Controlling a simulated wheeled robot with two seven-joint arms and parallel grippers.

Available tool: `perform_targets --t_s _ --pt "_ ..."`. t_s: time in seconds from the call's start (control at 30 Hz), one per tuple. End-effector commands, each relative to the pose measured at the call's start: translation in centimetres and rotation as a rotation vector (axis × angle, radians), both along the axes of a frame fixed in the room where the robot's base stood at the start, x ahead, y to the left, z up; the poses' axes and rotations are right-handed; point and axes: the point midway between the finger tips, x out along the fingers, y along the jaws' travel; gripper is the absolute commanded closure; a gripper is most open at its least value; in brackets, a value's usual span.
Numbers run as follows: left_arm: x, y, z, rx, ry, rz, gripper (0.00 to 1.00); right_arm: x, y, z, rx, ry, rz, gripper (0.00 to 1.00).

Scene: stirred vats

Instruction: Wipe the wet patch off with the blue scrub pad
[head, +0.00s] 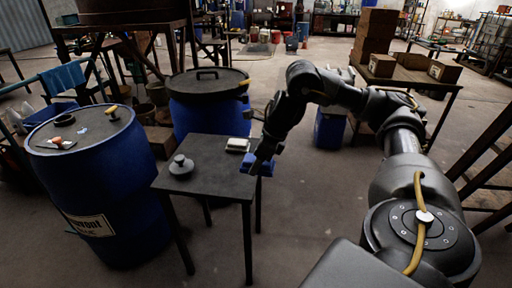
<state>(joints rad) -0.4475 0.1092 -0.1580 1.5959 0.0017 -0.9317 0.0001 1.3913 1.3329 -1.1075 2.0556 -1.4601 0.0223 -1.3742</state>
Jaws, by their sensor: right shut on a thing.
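My right gripper (262,158) hangs at the right edge of a small dark table (215,180). It is shut on the blue scrub pad (266,169), which shows only in part beneath the fingers. I cannot tell whether the pad touches the table. A small light spot (83,130) shows on the lid of the near blue drum (105,185) at the left; I cannot tell whether it is the wet patch. My left gripper is not in view.
A grey knobbed weight (181,166) and a white block (238,145) stand on the small table. An orange-and-white item (60,142) lies on the near drum. A second blue drum (208,105) stands behind the table. A table with boxes (412,75) is at the back right.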

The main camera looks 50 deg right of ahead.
Motion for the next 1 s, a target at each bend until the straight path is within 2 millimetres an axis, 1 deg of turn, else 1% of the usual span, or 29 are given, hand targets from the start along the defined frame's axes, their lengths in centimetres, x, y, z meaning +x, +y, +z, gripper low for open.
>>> perform_targets --t_s 0.03,0.07,0.17,0.27,0.37,0.47,0.57,0.6,0.67,0.7,0.77,0.8,0.9,1.0 --pt "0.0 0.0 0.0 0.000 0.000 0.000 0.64 0.0 0.0 0.0 0.000 0.000 0.000 0.64" --pt "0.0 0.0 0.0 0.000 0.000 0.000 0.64 0.0 0.0 0.0 0.000 0.000 0.000 0.46" --pt "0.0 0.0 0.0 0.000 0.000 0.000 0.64 0.0 0.0 0.0 0.000 0.000 0.000 0.59" --pt "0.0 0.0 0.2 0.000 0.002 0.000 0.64 0.1 0.1 0.2 0.000 0.000 0.008 0.60" --pt "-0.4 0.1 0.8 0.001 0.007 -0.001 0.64 0.3 1.1 1.3 0.001 0.005 0.061 0.60" --pt "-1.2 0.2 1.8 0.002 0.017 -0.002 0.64 0.8 3.3 3.6 0.002 0.012 0.188 0.60" --pt "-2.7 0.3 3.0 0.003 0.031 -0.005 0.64 1.2 6.6 6.6 0.002 0.022 0.385 0.60" --pt "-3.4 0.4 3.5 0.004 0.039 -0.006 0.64 1.3 8.1 7.9 0.001 0.022 0.477 0.60" --pt "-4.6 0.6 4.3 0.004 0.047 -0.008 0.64 1.3 10.3 9.9 0.000 0.025 0.619 0.60" --pt "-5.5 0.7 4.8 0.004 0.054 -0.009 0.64 1.3 11.7 11.1 0.001 0.025 0.715 0.60" --pt "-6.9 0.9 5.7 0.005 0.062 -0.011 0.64 1.1 13.7 13.1 -0.002 0.025 0.856 0.60" --pt "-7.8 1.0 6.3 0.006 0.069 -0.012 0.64 1.0 14.9 14.4 -0.002 0.023 0.948 0.60" --pt "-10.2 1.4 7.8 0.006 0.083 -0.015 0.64 0.5 17.6 17.3 -0.004 0.018 1.167 0.60" --pt "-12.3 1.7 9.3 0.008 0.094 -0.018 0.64 0.0 19.6 19.8 -0.004 0.013 1.356 0.60"
